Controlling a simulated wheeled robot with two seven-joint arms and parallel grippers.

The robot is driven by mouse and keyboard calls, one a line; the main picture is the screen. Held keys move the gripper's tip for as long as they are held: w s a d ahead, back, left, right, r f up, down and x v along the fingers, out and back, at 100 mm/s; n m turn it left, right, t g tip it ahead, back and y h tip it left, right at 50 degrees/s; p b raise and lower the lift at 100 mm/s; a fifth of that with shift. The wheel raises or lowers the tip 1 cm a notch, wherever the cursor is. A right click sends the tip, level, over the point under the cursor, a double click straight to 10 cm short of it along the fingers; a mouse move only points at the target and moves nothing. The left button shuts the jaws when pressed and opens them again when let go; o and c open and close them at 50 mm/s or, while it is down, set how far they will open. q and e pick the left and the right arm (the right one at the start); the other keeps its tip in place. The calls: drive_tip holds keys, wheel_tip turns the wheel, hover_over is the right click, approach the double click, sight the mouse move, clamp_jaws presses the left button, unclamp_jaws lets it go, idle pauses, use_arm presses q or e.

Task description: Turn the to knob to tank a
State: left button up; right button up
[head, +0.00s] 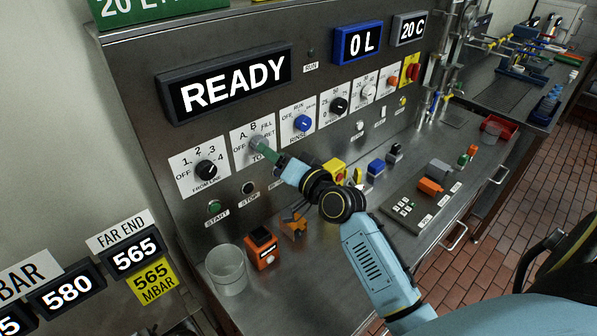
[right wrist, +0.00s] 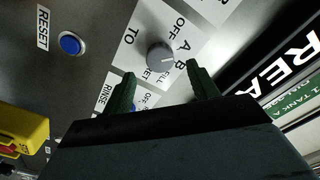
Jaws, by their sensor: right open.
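The TO knob is a round grey knob on a white label marked OFF, A, B, FILL and RET. In the head view the TO knob (head: 258,142) is on the upright steel panel, partly hidden by my right gripper (head: 280,160). In the right wrist view the knob (right wrist: 159,57) shows just beyond the open green fingers of my right gripper (right wrist: 162,85), with a gap between them and nothing held. Its setting is too small to read surely. My left gripper is not in view.
The black FROM LINE knob (head: 206,168) is left of the TO knob, and the blue RINSE knob (head: 303,122) is right of it. The READY display (head: 226,83) is above. A clear beaker (head: 226,270) and an orange box (head: 262,247) stand on the bench below.

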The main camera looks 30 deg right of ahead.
drive_tip(key=s+d+b, duration=0.1)
drive_tip(key=s, duration=0.7)
drive_tip(key=shift+s, duration=0.2)
drive_tip(key=shift+d, duration=0.1)
